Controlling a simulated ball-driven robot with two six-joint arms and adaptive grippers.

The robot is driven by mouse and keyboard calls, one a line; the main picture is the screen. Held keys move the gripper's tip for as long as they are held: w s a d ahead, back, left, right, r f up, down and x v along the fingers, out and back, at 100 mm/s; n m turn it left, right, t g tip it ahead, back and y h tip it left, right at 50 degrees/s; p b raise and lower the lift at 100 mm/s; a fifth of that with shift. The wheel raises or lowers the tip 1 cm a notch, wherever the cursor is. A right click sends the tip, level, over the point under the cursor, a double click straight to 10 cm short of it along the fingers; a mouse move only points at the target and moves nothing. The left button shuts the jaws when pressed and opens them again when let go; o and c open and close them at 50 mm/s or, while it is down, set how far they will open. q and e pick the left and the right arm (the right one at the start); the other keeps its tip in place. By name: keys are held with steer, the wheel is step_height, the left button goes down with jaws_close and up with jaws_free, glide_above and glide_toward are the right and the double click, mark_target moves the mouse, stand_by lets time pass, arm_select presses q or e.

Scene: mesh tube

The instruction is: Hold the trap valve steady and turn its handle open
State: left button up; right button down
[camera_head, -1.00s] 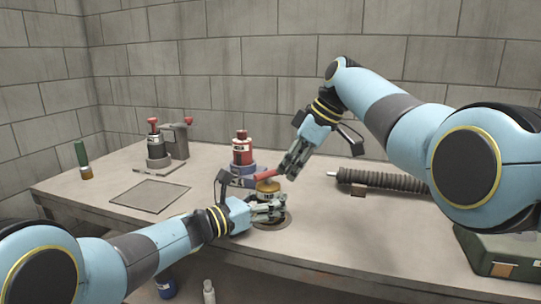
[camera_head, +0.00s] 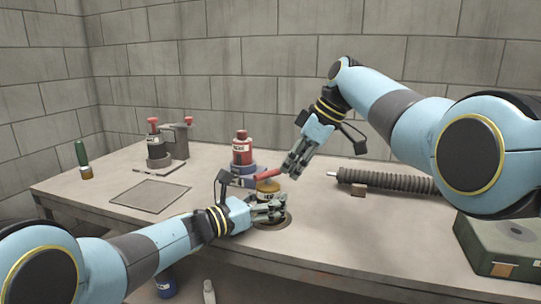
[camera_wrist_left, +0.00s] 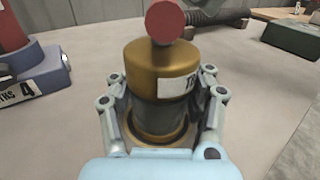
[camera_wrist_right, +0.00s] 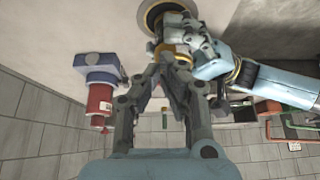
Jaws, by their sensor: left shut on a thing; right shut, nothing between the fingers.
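The trap valve has a brass cap (camera_head: 268,187) and a red handle (camera_head: 268,173) pointing sideways. It stands upright in a round plate on the bench. In the left wrist view its brass body (camera_wrist_left: 160,65) has a white label, and the handle's round red end (camera_wrist_left: 165,20) faces the camera. My left gripper (camera_head: 277,207) is shut around the valve body, a finger on each side. My right gripper (camera_head: 288,173) is shut and empty, fingertips close to the handle's right end; I cannot tell if they touch. In the right wrist view its fingers (camera_wrist_right: 163,68) hide the handle.
A red bottle-like part (camera_head: 242,150) on a blue base stands just behind the valve. A ribbed hose (camera_head: 385,181) lies to the right, with a green case (camera_head: 500,245) at the right front. A grey fixture with red knobs (camera_head: 165,146) and a flat plate (camera_head: 151,196) are at left.

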step_height(320, 180, up, 6)
stand_by(0.5)
steer(key=s+f, duration=0.3)
steer(key=f, duration=0.3)
steer(key=shift+s+a, duration=0.4)
stand_by(0.4)
steer(key=shift+w+a, duration=0.4)
steer(key=shift+a, duration=0.05)
stand_by(0.9)
steer(key=shift+w+d, duration=0.2)
steer(key=shift+w, duration=0.05)
stand_by(0.4)
